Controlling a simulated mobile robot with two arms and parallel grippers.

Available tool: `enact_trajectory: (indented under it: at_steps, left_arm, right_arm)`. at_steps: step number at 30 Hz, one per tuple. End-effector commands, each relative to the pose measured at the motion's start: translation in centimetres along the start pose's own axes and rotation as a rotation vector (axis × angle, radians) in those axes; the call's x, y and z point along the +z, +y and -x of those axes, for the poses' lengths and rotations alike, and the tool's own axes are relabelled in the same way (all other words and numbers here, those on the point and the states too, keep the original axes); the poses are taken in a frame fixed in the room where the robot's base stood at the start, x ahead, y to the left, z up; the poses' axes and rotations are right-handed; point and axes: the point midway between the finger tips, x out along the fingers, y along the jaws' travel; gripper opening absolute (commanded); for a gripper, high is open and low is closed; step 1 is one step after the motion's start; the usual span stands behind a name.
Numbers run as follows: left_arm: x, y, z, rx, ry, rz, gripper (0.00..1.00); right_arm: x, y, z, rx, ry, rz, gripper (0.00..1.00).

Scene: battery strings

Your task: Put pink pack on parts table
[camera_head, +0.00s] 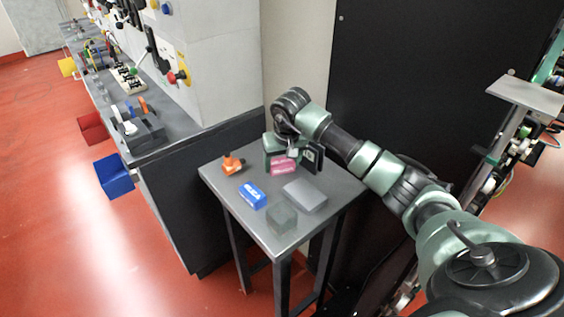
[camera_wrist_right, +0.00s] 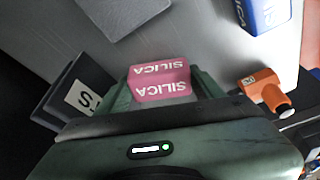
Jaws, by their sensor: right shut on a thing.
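The pink pack (camera_head: 284,167), with white "SILICA" lettering, is at the back part of the small grey table (camera_head: 226,192). My right gripper (camera_head: 282,156) reaches down over it and is shut on it. In the right wrist view the pink pack (camera_wrist_right: 160,78) sits between the two green fingers of the gripper (camera_wrist_right: 162,92). The pack is low over the tabletop; I cannot tell whether its underside touches it. The fingers hide part of its sides. My left gripper is not in view.
On the table are an orange item (camera_head: 232,164), a blue pack (camera_head: 252,196), a light grey block (camera_head: 305,195), a dark grey-green block (camera_head: 282,217) and a black box (camera_head: 313,157) close beside the gripper. A cluttered workbench (camera_head: 178,125) stands at left.

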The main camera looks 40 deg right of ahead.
Motion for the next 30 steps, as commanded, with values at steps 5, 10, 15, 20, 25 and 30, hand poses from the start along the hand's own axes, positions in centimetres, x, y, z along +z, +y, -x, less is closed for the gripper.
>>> enact_trajectory:
  at_steps: [5, 10, 15, 20, 25, 30]
  left_arm:
    - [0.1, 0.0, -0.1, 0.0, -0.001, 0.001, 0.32]
    - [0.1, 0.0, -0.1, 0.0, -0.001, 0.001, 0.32]
    - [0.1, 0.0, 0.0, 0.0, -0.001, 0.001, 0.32]
    - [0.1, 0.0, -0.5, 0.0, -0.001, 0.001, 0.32]
    - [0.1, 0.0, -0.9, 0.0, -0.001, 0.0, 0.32]
    - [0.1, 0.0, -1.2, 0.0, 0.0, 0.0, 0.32]
  right_arm:
    - [0.0, 0.0, -0.1, 0.0, 0.001, 0.0, 0.77]
    - [0.0, 0.0, -0.1, 0.0, 0.0, 0.0, 0.77]
    - [-0.1, 0.0, 0.5, 0.0, 0.002, 0.0, 0.77]
    - [-0.2, 0.1, 3.1, 0.001, 0.007, 0.002, 0.77]
    - [-0.2, 0.1, 6.9, 0.001, 0.006, 0.001, 0.77]
    - [-0.1, 0.0, 10.1, 0.0, 0.003, 0.0, 0.77]
